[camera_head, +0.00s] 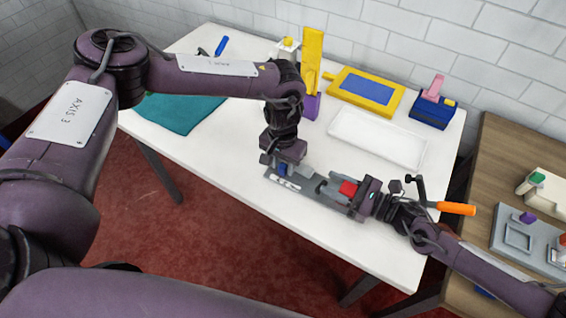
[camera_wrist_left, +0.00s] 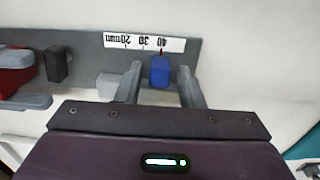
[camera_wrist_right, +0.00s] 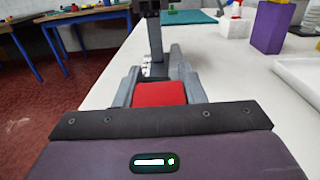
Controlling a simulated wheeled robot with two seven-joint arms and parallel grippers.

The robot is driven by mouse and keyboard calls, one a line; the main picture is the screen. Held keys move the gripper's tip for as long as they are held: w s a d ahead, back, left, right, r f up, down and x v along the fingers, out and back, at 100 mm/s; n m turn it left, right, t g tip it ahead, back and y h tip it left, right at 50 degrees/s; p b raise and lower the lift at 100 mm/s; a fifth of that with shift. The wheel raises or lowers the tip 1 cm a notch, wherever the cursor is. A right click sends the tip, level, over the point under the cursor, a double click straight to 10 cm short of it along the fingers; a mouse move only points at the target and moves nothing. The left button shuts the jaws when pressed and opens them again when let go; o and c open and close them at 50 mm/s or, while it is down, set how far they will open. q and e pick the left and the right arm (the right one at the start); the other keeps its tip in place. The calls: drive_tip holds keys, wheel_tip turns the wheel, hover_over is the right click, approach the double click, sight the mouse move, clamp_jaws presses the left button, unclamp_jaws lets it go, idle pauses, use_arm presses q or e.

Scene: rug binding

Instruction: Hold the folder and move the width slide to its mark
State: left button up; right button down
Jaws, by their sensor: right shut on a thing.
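The grey folder (camera_head: 318,196) lies along the front edge of the white table. Its white scale (camera_wrist_left: 144,43) reads 20mm, 30 and 40, upside down in the left wrist view. The blue width slide (camera_wrist_left: 160,71) sits by the 40, close to a small red mark on the scale. My left gripper (camera_wrist_left: 160,82) is open, one finger on each side of the slide, with gaps visible. My right gripper (camera_wrist_right: 160,90) is shut on the folder's red block (camera_wrist_right: 159,94), which also shows in the head view (camera_head: 348,188).
A white tray (camera_head: 350,139), a yellow-framed blue pad (camera_head: 345,93) and a yellow-and-purple upright (camera_head: 311,70) stand behind the folder. Teal cloth (camera_head: 182,112) lies at left. An orange-handled tool (camera_head: 456,208) is near my right gripper. A wooden side table (camera_head: 495,150) stands right.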

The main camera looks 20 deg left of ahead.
use_arm(q)
clamp_jaws()
drive_tip(key=d, duration=0.4)
drive_tip(key=shift+s, duration=0.35)
drive_tip(key=shift+o, duration=1.2)
unclamp_jaws()
wheel_tip(320, 180, up, 12)
use_arm(e)
drive_tip(key=c, duration=0.8)
unclamp_jaws()
drive_tip(key=shift+c, duration=0.2)
